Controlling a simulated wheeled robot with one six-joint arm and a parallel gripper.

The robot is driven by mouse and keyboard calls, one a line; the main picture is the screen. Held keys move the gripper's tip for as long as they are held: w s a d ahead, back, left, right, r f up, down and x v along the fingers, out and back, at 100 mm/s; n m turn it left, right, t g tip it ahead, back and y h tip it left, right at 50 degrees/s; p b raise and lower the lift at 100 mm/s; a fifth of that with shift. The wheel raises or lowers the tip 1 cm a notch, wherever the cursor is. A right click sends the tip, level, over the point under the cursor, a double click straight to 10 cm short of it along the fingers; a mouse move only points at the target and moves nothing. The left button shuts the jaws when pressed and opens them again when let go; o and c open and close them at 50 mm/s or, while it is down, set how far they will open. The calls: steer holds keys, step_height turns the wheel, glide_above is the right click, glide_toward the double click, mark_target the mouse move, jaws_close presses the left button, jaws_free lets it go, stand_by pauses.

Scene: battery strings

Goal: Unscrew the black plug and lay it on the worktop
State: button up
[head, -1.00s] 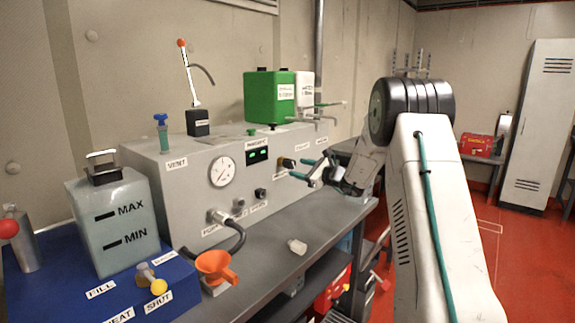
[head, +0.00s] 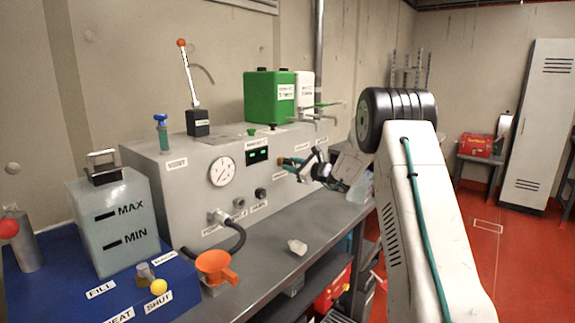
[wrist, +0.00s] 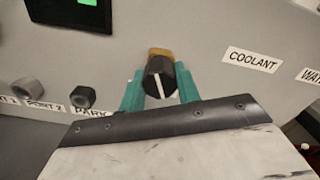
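The black plug (wrist: 160,81) is a dark faceted knob with a white stripe. It sits on a brass-coloured fitting on the front of the grey cabinet, left of the COOLANT label in the wrist view. In the head view the plug (head: 284,162) is small and partly hidden by my gripper (head: 300,167). In the wrist view the teal fingers of my gripper (wrist: 161,90) lie along both sides of the plug, with no clear gap. My gripper looks shut on it. The worktop (head: 285,222) is the grey bench in front of the cabinet.
A small whitish cap (head: 297,246) lies on the worktop. An orange funnel (head: 215,267) and a black hose (head: 238,238) stand further left. Two port fittings, one the dark PARK port (wrist: 82,97), are left of the plug. The worktop between cap and cabinet is clear.

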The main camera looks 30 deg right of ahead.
jaws_close()
steer(key=n, duration=0.5)
steer(key=shift+n, duration=0.4)
steer(key=n, duration=0.5)
steer(key=shift+s+n, duration=0.1)
steer(key=shift+n, duration=0.2)
steer(key=shift+s+d+f, duration=0.1)
steer(key=shift+s, duration=0.25)
steer(key=shift+s+d, duration=0.45)
steer(key=shift+s, duration=0.1)
steer(key=shift+s+a, duration=0.1)
steer(key=shift+s, duration=0.05)
steer(key=shift+s, duration=0.15)
